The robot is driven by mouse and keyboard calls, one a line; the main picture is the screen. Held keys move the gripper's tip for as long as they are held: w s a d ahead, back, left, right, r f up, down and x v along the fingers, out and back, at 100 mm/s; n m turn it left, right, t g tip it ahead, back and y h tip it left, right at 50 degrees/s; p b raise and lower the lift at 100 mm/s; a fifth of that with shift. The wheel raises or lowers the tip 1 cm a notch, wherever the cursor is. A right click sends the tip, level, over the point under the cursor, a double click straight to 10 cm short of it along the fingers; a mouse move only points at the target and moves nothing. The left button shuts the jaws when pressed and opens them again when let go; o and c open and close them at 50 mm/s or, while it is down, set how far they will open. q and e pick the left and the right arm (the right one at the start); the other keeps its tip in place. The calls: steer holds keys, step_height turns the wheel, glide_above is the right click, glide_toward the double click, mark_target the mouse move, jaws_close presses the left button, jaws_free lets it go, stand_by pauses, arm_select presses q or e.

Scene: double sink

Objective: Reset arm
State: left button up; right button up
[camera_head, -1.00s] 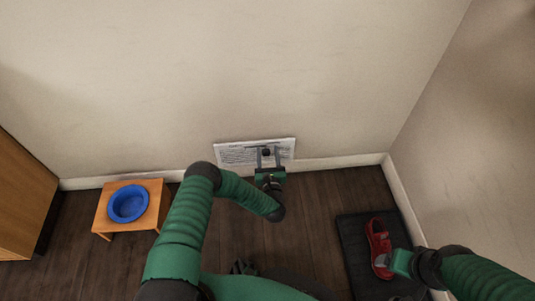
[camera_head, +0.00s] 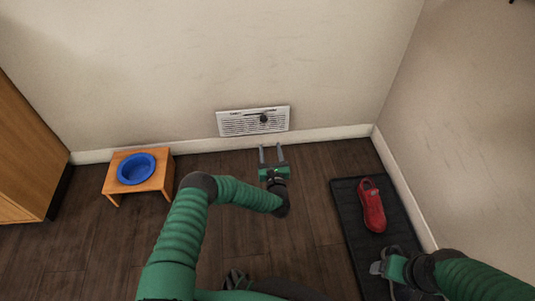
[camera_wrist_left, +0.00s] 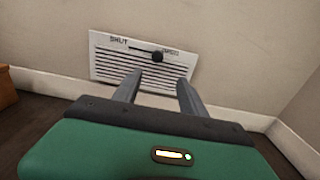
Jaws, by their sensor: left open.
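My left gripper (camera_head: 271,148) is open and empty, with its two fingers pointing at the wall. It is just below a white wall vent (camera_head: 237,126) and apart from it. The vent has a dark slider knob (camera_head: 263,118) right of its middle. In the left wrist view, the open fingers (camera_wrist_left: 160,78) stand below the knob (camera_wrist_left: 158,57), which sits at the right end of a dark slot. "SHUT" is printed at the slot's left; the right label is blurred. My right gripper (camera_head: 378,267) is low at the right, over a black mat; its jaw opening is unclear.
A red shoe (camera_head: 371,207) lies on the black mat (camera_head: 350,215) by the right wall. A wooden stand (camera_head: 158,181) with a blue bowl (camera_head: 136,169) is at left, near a wooden cabinet (camera_head: 25,160). The dark floor between stand and mat is clear apart from my arm.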

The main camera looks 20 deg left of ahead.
arm_select(q)
steer(key=shift+f, duration=0.1)
stand_by(0.3)
steer(key=w+d+r+m+h+p, duration=0.2)
steer(key=d+r+m+h+p, duration=0.4)
steer(key=d+r+m+h, duration=0.6)
steer(key=s+d+r+m+g+p, duration=0.4)
steer(key=s+d+r+m, duration=0.15)
steer(key=m, duration=0.85)
steer(key=s+a+r+m+g+y+p, duration=0.1)
steer(key=s+a+r+m+g+p, duration=0.35)
steer(key=s, duration=0.55)
steer(key=s+a+r+m+g+y+p, duration=0.1)
steer(key=s+a+r+m+g+p, duration=0.15)
steer(key=s+r+m, duration=0.65)
steer(key=s+a+r+m+g+y+p, duration=0.1)
steer(key=s+a+r+m+g+p, duration=0.2)
steer(key=s, duration=0.9)
step_height(320, 180, up, 35)
steer(key=p, duration=3.5)
steer(key=shift+w+a+n+t+p, duration=0.15)
steer(key=shift+a+n+t+p, duration=0.2)
steer(key=shift+t, duration=0.05)
